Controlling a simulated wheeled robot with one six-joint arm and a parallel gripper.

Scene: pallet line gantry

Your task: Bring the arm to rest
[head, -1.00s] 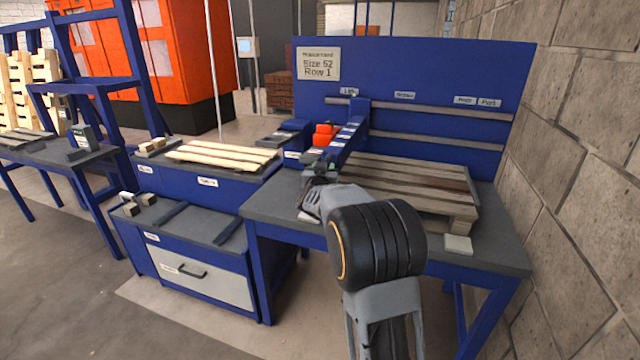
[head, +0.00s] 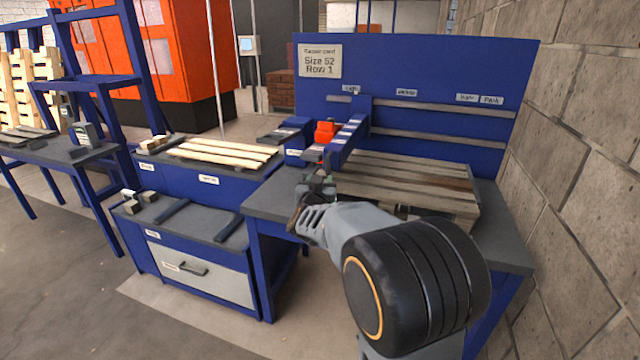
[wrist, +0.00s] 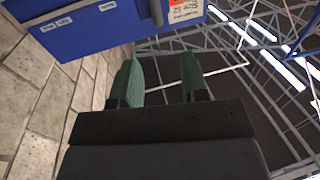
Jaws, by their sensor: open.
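My gripper shows in the head view (head: 312,185) at the end of my grey arm, in front of the blue workbench near its left front edge. In the wrist view its two green fingers (wrist: 160,85) stand apart with nothing between them. The wrist camera is tilted, with the roof beams, the stone wall and the blue back panel behind the fingers. My large black arm joint hides part of the bench front in the head view.
A grey-brown pallet (head: 400,185) lies on the bench (head: 265,203). The blue back panel (head: 420,75) stands behind it, a stone wall (head: 575,180) to the right. A drawer cabinet (head: 205,275) and a plank-topped stand (head: 222,172) are left. Floor is clear front left.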

